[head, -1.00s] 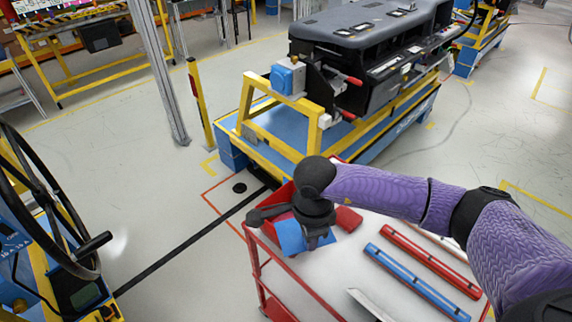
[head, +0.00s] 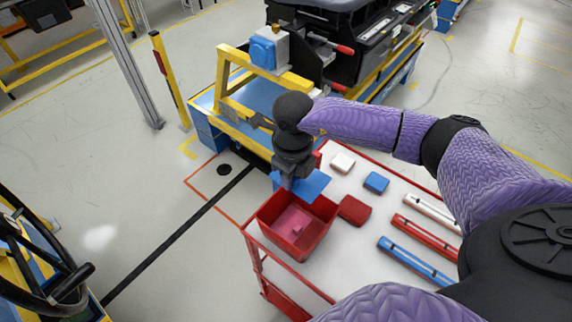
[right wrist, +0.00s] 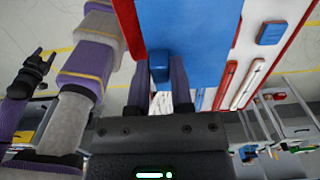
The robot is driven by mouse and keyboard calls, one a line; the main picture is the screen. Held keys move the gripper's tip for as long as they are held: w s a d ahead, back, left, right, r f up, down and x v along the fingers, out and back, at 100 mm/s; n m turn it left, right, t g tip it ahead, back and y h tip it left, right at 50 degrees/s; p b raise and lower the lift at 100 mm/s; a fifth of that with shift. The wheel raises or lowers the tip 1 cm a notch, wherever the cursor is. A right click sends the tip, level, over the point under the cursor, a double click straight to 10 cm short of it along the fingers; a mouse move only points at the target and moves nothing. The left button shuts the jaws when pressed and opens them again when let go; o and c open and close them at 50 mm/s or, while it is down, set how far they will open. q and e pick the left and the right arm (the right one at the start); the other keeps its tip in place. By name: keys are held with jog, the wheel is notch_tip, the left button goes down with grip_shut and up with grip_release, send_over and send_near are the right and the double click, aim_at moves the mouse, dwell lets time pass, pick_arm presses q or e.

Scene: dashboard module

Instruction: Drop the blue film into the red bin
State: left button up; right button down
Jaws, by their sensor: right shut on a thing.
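The blue film (head: 312,185) is a flat blue sheet hanging from my right gripper (head: 287,183), over the back part of the red bin (head: 318,234). In the right wrist view the film (right wrist: 190,30) fills the upper middle, with part of it between the two fingers of the right gripper (right wrist: 160,85). The red bin stands open at the cart's left corner, and a pink piece (head: 293,222) lies inside it. A dark hand, apparently my left gripper (right wrist: 42,60), shows small at the left of the right wrist view; its jaws are unclear.
The white-topped cart (head: 345,260) carries a red block (head: 354,209), a blue block (head: 376,182), a white block (head: 342,162) and white, red and blue bars (head: 415,262). A yellow frame (head: 232,85) on a blue base stands close behind the bin. Floor at left is open.

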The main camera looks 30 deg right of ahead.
notch_tip(320, 180, down, 5)
jog(key=b, duration=0.3)
jog(key=shift+s, duration=0.15)
jog(key=shift+c, duration=2.2)
grip_release()
jog(key=shift+r, duration=0.15)
notch_tip(320, 180, up, 10)
jog(key=shift+f, duration=0.1)
